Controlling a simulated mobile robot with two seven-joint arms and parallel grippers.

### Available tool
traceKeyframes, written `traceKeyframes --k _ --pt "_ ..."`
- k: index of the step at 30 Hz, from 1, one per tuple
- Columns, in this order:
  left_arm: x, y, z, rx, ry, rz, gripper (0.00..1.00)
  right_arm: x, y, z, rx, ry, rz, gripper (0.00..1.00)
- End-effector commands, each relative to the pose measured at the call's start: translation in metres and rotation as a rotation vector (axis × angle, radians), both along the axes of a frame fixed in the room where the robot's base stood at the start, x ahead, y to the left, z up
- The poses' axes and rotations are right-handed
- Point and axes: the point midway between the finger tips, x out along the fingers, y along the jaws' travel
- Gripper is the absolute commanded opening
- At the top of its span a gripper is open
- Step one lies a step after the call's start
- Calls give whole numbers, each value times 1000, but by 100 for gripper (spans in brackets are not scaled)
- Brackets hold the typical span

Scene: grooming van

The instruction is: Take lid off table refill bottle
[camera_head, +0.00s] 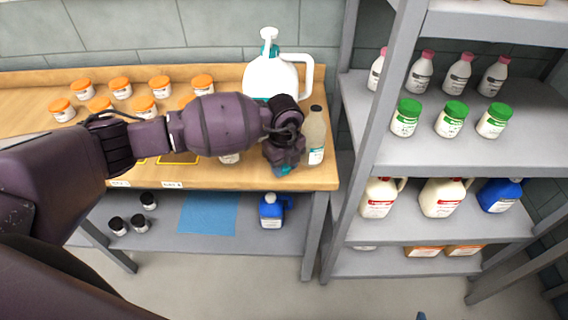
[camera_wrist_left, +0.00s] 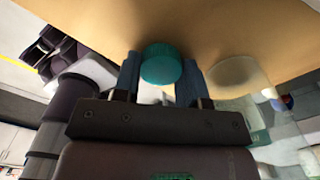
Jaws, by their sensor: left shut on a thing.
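My left gripper (camera_wrist_left: 160,72) is shut on a round teal lid (camera_wrist_left: 161,63), held between its two fingertips in the left wrist view. In the head view this gripper (camera_head: 284,166) is over the right front of the wooden table (camera_head: 220,177), with a little teal showing under it. A beige bottle with a dark cap and pale label (camera_head: 315,140) stands upright just right of the gripper. In the wrist view a clear, partly see-through container (camera_wrist_left: 265,95) is right of the fingers. I cannot tell whether a bottle is under the lid.
A large white jug with a teal pump (camera_head: 272,77) stands behind the gripper. Several orange-lidded jars (camera_head: 120,88) stand along the table. A grey shelf rack (camera_head: 385,150) with jars and jugs is close on the right. A blue jug (camera_head: 270,210) is on the lower shelf.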

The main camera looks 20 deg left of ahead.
Motion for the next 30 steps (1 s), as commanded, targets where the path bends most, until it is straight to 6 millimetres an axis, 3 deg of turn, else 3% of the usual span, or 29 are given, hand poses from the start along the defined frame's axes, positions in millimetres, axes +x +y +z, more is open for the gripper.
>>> traceKeyframes --k 3,4,9,20,30 --pt "0 0 -4 1 1 0 10 0 0 -1 -1 0 1 89" --pt "0 0 -3 0 0 0 42 1 0 -1 -1 -1 1 89" --pt "0 0 -3 0 0 0 64 3 0 0 -1 -5 2 89" --pt "0 0 4 0 -1 0 64 7 1 4 -1 -13 4 89" --pt "1 0 61 0 -4 -1 64 2 0 4 0 -5 2 89"
